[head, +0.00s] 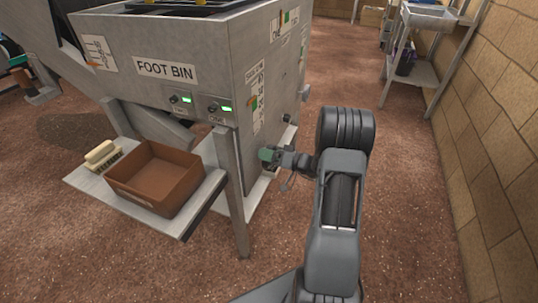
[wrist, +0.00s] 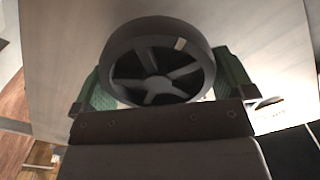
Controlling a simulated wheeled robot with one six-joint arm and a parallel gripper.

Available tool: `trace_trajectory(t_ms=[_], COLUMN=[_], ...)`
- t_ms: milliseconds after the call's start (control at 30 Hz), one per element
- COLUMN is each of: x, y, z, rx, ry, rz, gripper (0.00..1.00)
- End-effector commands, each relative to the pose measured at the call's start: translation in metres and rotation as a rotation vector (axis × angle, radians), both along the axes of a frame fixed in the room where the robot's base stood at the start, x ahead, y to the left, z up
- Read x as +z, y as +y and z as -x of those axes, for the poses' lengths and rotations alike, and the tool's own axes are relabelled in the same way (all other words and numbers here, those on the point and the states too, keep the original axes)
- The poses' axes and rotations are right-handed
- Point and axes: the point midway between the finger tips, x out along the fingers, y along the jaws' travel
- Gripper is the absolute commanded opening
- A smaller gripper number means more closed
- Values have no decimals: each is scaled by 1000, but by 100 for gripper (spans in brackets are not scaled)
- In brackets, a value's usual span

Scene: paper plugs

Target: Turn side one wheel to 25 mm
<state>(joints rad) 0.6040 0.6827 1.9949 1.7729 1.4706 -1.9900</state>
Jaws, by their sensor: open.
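The dark grey wheel (wrist: 158,62) fills the upper middle of the wrist view. It has a thick rim, several spokes and a pale mark on the rim at the upper right. It sits against the light metal side of the bin. My gripper (wrist: 164,84) is open, with one green-padded finger on each side of the wheel; I cannot tell whether the pads touch it. In the head view my gripper (head: 275,157) is low at the right side of the foot bin (head: 200,90), and the wheel there is hidden or too small to make out. No scale reading is legible.
A dark knob (head: 287,118) sticks out of the bin's side above my gripper. A brown box (head: 153,179) and a pale brush (head: 101,155) stand on the front shelf, beside a metal leg (head: 234,205).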

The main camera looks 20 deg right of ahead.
Motion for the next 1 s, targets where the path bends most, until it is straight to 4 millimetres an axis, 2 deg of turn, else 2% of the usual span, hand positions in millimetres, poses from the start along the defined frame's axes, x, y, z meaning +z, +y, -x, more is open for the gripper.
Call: trace_trajectory(t_ms=[100,400,733,1000], x=[0,0,-1,-2], y=[0,0,0,-1], z=[0,0,0,-1], rx=[0,1,2,3], ry=[0,0,41,178], rz=[0,0,-45,-195], gripper=[98,69,69,69])
